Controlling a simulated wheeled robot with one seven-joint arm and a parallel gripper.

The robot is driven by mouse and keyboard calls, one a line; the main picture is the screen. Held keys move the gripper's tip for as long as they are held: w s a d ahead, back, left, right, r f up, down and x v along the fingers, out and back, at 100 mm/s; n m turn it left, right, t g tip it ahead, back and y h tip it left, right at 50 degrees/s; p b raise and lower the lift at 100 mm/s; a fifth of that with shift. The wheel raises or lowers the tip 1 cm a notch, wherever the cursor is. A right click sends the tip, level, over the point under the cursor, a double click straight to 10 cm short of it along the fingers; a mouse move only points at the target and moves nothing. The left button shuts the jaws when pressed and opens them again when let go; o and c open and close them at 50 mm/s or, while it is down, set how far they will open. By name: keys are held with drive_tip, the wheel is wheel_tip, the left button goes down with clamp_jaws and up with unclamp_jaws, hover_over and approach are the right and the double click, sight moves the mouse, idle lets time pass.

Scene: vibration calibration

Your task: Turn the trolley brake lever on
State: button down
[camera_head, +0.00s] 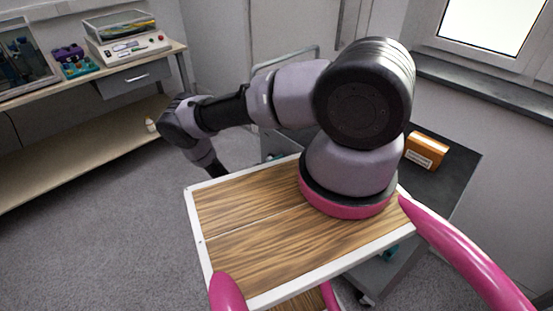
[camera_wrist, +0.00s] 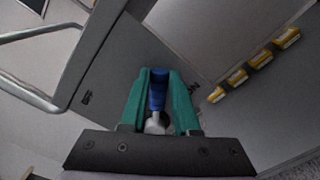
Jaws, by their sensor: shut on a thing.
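The trolley (camera_head: 455,165) stands behind and right of my arm in the head view, with a dark top, a grey tube handle (camera_head: 285,60) and a teal-trimmed wheel below. My arm reaches left and down, and its end is mostly hidden behind my wooden deck. In the wrist view my gripper (camera_wrist: 158,76) has teal fingers shut on a blue piece (camera_wrist: 157,92) with a pale grey end. This may be the brake lever, but I cannot tell its angle or whether it is on. A dark grey panel (camera_wrist: 105,75) lies behind the fingers.
An orange box (camera_head: 426,150) rests on the trolley top. Several yellow boxes (camera_wrist: 260,60) show in the wrist view, where a grey tube (camera_wrist: 30,95) runs at left. A workbench (camera_head: 100,110) with equipment stands at left. Grey floor (camera_head: 95,230) is clear before it.

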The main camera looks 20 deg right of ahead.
drive_tip(key=shift+s+f+m, duration=0.25)
drive_tip(key=shift+f+m, duration=0.25)
drive_tip(key=c, duration=0.6)
unclamp_jaws()
drive_tip(key=shift+c, duration=0.2)
drive_tip(key=v, duration=1)
drive_tip(key=shift+s+a, duration=0.2)
drive_tip(key=shift+a, duration=0.1)
